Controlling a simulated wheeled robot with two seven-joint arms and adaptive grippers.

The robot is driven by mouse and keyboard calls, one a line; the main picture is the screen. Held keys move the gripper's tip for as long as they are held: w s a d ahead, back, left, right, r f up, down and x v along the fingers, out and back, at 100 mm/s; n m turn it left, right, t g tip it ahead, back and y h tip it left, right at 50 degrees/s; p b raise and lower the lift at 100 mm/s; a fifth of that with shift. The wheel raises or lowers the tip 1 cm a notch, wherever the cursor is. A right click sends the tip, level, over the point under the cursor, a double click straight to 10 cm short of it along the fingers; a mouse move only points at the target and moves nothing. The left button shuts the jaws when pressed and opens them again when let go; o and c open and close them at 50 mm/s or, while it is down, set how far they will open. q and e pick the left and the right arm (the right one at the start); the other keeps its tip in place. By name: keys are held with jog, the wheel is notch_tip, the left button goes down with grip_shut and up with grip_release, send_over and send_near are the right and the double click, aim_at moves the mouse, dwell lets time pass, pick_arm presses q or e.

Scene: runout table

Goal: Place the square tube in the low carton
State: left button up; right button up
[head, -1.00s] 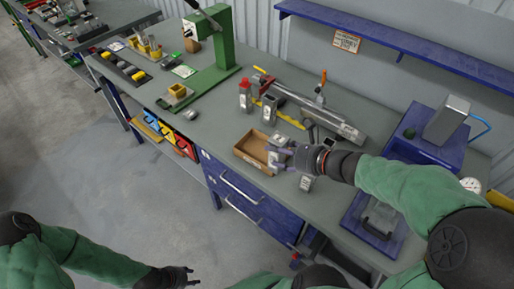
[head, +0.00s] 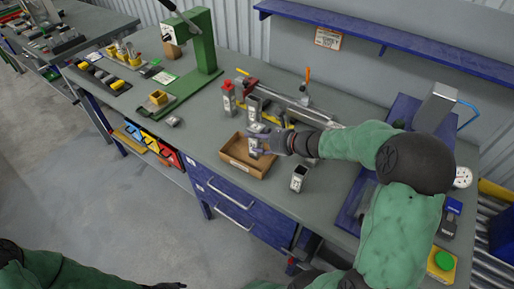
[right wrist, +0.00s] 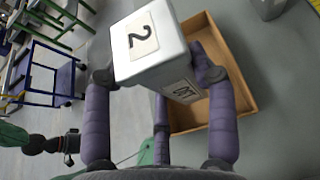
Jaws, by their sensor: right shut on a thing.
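My right gripper (head: 265,143) is shut on a silver-grey square tube (head: 257,151). The right wrist view shows the tube (right wrist: 150,45) between purple fingers, with a white label reading 2 on one face and another label on a second face. The low carton (head: 243,168) is a shallow, open brown box near the table's front edge; it also shows in the right wrist view (right wrist: 245,75), behind the tube. The tube is over the carton's right rear part; I cannot tell how high. My left gripper (head: 168,286) is barely visible at the bottom edge, away from the table.
Another square tube (head: 299,178) stands right of the carton. A green press (head: 207,45) stands at the back left.

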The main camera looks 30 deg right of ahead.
aim_at(260, 146)
jog(key=shift+w+d+f, duration=0.1)
jog(key=shift+w+f, duration=0.2)
jog(key=shift+w+f+b, duration=0.2)
jog(key=shift+f+b, duration=0.7)
jog(key=shift+f, duration=0.8)
jog(key=shift+f, duration=0.2)
jog(key=o, duration=1.3)
jog(key=shift+c, duration=0.2)
jog(key=shift+r, duration=0.2)
jog(key=p+v, duration=0.3)
jog(key=v, duration=0.9)
